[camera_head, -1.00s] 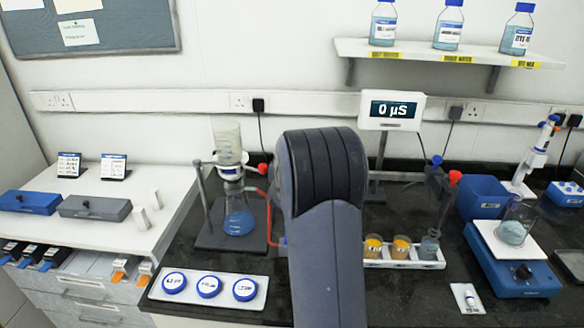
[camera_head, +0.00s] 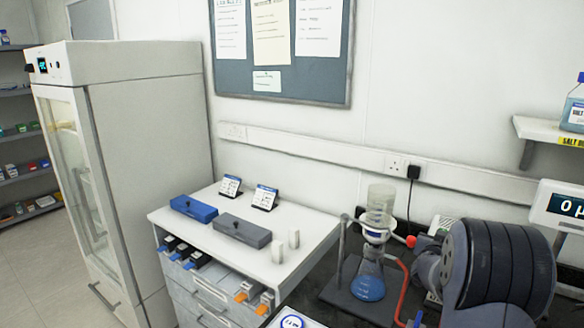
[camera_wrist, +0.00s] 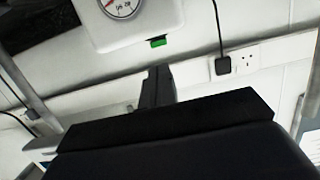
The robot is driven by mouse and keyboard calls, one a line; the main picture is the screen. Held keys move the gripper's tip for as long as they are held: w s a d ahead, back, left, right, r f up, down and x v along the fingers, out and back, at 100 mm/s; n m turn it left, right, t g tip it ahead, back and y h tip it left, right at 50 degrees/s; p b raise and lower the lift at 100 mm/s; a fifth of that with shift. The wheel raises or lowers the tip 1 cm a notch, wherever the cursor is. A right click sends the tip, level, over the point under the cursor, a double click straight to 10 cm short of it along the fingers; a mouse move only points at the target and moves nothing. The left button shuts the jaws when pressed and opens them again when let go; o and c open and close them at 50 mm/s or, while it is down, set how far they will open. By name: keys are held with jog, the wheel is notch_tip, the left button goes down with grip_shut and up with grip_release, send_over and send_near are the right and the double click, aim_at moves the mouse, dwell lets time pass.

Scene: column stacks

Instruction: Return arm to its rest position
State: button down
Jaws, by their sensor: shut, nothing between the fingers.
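My arm shows large at the lower right of the head view, its rounded dark grey joint in front of the dark bench. My gripper (camera_wrist: 158,86) shows in the wrist view as dark, narrow fingers beyond a wide black body. The fingers are together with nothing between them. In the head view my gripper cannot be made out. The wrist view faces a pale wall with a white dial box (camera_wrist: 135,22) and a socket with a black plug (camera_wrist: 222,65).
A flask (camera_head: 368,282) on a clamp stand is close left of my arm. A display (camera_head: 562,208) stands beyond its right side. A white cabinet top (camera_head: 205,238) holds a blue box (camera_head: 194,209) and a grey box (camera_head: 241,231). A tall fridge (camera_head: 150,150) stands left, beside open floor.

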jog(key=w+d+r+b, duration=0.2)
jog(key=w+d+r, duration=0.1)
jog(key=w, duration=0.1)
jog(key=b+v, duration=0.1)
jog(key=v, duration=0.6)
jog(key=shift+s+a+f+t+h, duration=0.15)
jog(key=shift+s+t+h, duration=0.15)
jog(key=shift+t, duration=0.1)
jog(key=shift+w, duration=0.15)
